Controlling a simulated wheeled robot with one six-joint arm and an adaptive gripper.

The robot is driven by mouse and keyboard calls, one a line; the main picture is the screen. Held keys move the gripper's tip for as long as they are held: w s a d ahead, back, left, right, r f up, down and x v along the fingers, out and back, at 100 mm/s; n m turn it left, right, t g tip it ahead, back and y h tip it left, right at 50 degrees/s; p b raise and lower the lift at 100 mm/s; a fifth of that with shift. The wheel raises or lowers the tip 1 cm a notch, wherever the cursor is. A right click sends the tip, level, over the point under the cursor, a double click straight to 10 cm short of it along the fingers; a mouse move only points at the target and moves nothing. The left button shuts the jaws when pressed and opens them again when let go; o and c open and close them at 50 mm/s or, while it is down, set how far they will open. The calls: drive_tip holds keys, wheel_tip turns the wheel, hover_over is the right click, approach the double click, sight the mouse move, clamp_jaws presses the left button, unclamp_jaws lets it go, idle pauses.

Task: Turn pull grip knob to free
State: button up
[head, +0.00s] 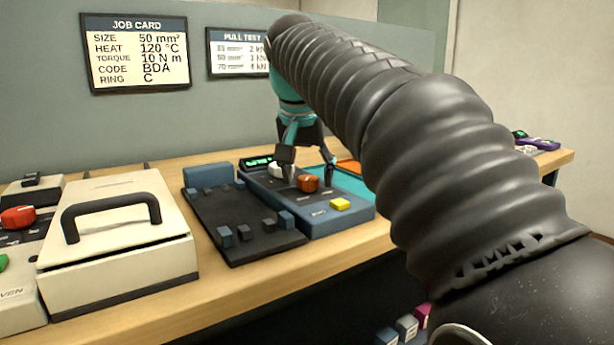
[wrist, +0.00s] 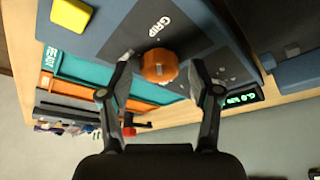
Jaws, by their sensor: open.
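The grip knob is orange (wrist: 159,66) and sits on a blue-grey pull tester (head: 325,222), below the printed word GRIP in the wrist view. In the head view the knob (head: 308,183) shows just below my gripper. My gripper (head: 306,175) is open over the tester. In the wrist view my gripper (wrist: 161,80) has one finger on either side of the knob, with gaps visible between fingers and knob. A white knob (head: 276,171) stands behind the orange one. The knob's pointer and the word free cannot be made out.
A yellow button (head: 340,204) is on the tester's front. A green display (wrist: 242,99) is at its far end. A dark rack with small blocks (head: 245,222) and a cream case with a black handle (head: 118,240) stand to the left. A teal tray (wrist: 90,68) lies beside the tester.

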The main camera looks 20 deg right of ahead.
drive_tip(key=c, duration=1.1)
drive_tip(key=shift+c, duration=0.2)
drive_tip(key=shift+n, duration=0.3)
drive_tip(key=n+p, duration=0.1)
drive_tip(key=n, duration=0.1)
drive_tip(key=n+y+p, duration=0.1)
drive_tip(key=shift+d+n+y, duration=0.15)
drive_tip(key=shift+n+y, duration=0.15)
drive_tip(key=shift+n, duration=0.1)
drive_tip(key=n+y+p, duration=0.1)
drive_tip(key=n+p, duration=0.1)
drive_tip(key=n, duration=0.2)
drive_tip(key=shift+d+n+y, duration=0.1)
drive_tip(key=shift+n+y, duration=0.2)
drive_tip(key=shift+y, duration=0.1)
drive_tip(key=n+y+p, duration=0.1)
drive_tip(key=n, duration=0.3)
drive_tip(key=shift+w+g, duration=0.1)
drive_tip(key=shift+g, duration=0.2)
drive_tip(key=n+g+y, duration=0.1)
drive_tip(key=n, duration=0.3)
drive_tip(key=shift+d+n, duration=0.1)
drive_tip(key=shift+n, duration=0.2)
drive_tip(key=shift+n+y, duration=0.3)
drive_tip(key=shift+y, duration=0.1)
